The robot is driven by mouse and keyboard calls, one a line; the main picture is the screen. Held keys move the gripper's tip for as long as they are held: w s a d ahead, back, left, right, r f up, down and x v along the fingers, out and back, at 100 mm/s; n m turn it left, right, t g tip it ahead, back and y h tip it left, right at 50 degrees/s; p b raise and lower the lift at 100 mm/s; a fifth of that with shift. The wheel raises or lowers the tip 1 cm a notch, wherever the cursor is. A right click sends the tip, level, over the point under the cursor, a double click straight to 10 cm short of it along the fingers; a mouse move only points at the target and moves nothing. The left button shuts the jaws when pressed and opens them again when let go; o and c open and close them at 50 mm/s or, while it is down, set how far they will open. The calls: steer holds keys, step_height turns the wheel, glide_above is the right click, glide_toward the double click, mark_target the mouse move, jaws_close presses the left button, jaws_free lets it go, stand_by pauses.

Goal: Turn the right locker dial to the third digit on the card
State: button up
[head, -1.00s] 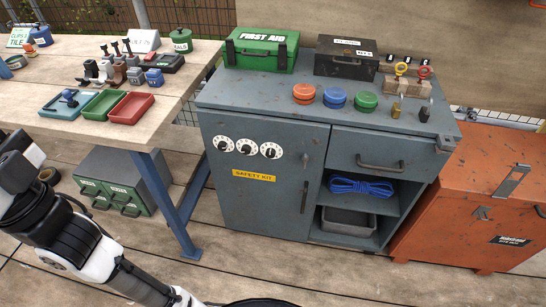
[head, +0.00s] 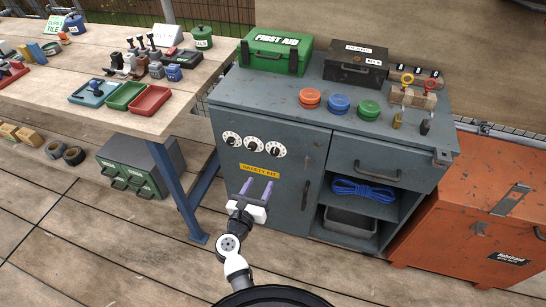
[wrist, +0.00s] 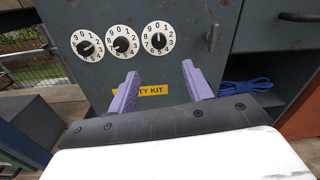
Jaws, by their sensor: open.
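The right locker dial (head: 276,149) is a white disc with digits and a dark centre, the rightmost of three on the blue-grey locker door (head: 288,200). It shows larger in the wrist view (wrist: 158,39), above and between my fingers; its exact setting is too small to read surely. The middle dial (head: 254,144) and left dial (head: 231,138) sit beside it. My gripper (head: 256,185), with purple fingers, is open and empty in front of the door, below the dials and over the yellow label (head: 258,171), touching no dial. I cannot make out a card with digits.
A door handle (head: 306,193) stands right of the dials. The locker top (head: 232,95) holds a green first aid box (head: 276,53), a dark box (head: 355,64) and coloured discs. A workbench (head: 120,118) stands left, an orange chest (head: 470,220) right.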

mark_target(274, 154)
steer(key=p+x, duration=0.1)
steer(key=x, duration=1.1)
steer(key=shift+w, duration=0.15)
steer(key=c, duration=1)
steer(key=shift+p, duration=0.3)
steer(key=shift+r, duration=0.1)
steer(key=n+p, duration=0.2)
steer(key=shift+r+n, duration=0.1)
steer(key=shift+n, duration=0.3)
steer(key=shift+n+p, duration=1)
steer(key=shift+n, duration=1.1)
